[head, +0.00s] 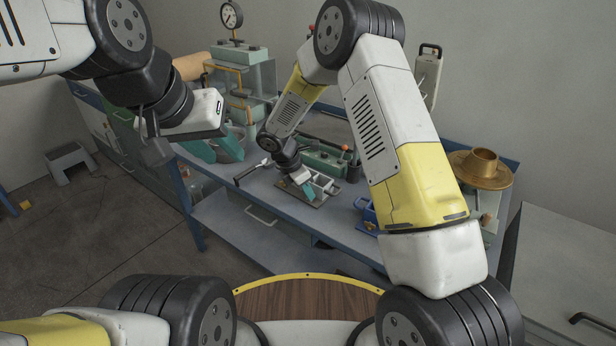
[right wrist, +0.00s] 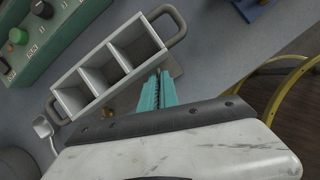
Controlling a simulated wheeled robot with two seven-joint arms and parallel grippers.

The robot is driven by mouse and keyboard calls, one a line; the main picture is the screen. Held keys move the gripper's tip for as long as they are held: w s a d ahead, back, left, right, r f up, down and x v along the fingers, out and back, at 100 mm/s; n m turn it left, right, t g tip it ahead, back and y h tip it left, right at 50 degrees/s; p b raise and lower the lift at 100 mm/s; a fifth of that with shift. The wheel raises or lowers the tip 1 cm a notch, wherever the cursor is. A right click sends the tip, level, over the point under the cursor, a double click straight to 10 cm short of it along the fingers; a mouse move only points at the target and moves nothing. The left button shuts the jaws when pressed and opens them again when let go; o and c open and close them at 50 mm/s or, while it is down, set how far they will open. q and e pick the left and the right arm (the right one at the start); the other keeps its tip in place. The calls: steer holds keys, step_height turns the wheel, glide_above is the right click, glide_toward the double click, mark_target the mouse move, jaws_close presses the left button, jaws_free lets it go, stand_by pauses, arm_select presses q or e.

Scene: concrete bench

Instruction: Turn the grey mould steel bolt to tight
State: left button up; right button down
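The grey steel mould (head: 319,186) sits on the bench on a flat plate. In the right wrist view, the mould (right wrist: 138,43) has three open compartments and a loop handle at each end. My right gripper (head: 308,192) is down at the mould. Its teal fingers (right wrist: 157,82) lie close together beside the mould's long side; whether they grip anything is unclear. A small brass-coloured part (right wrist: 108,113) shows by the mould's lower edge. I cannot make out the bolt clearly. My left gripper (head: 214,150) is open and empty, in the air at the left, away from the mould.
A green box with knobs (head: 323,162) stands just behind the mould; it also shows in the right wrist view (right wrist: 45,40). A blue holder (head: 367,212) is to the right. A gauge press (head: 232,55) stands at the back left.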

steer(key=shift+w+m+g, duration=0.1)
steer(key=shift+m+g, duration=0.2)
steer(key=shift+m, duration=0.4)
steer(key=c, duration=1.6)
jaws_free()
